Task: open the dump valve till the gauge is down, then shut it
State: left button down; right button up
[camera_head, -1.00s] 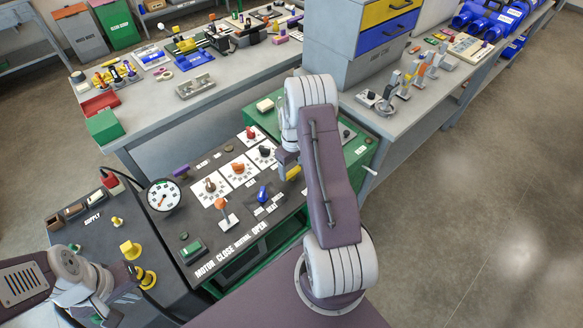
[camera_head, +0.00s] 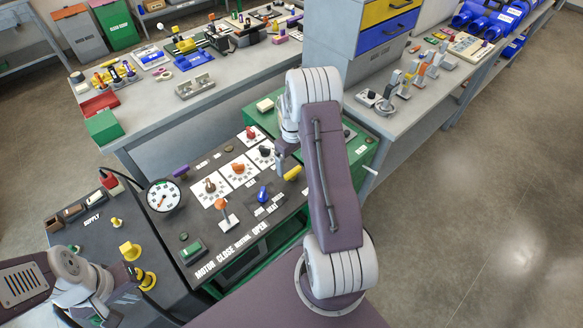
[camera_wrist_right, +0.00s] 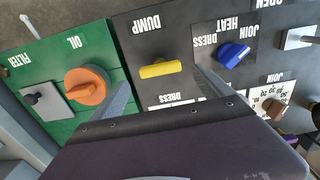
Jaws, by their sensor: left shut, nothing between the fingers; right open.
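The dump valve is a yellow bar handle (camera_wrist_right: 160,68) beside the word DUMP on the black panel. In the wrist view it lies nearly level, and it also shows in the head view (camera_head: 292,173). My right gripper (camera_wrist_right: 162,78) is open, with one finger towards each end of the handle; I cannot tell any contact. In the head view my right gripper (camera_head: 281,161) is beside the handle, partly behind my arm. The round white gauge (camera_head: 163,195) stands at the panel's left edge; its reading is too small to tell. My left gripper (camera_head: 118,292) is shut and empty at lower left.
A blue knob (camera_wrist_right: 234,54) is just right of the right finger in the wrist view. An orange knob (camera_wrist_right: 87,86) on the green panel is close to the left finger. A yellow knob (camera_head: 130,250) stands near my left gripper. A grey bench (camera_head: 150,118) lies behind.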

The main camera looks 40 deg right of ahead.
aim_at(292, 170)
notch_tip(292, 170, up, 5)
jog(key=shift+w+a+r, duration=0.1)
jog(key=shift+a, duration=0.05)
dwell(0.4)
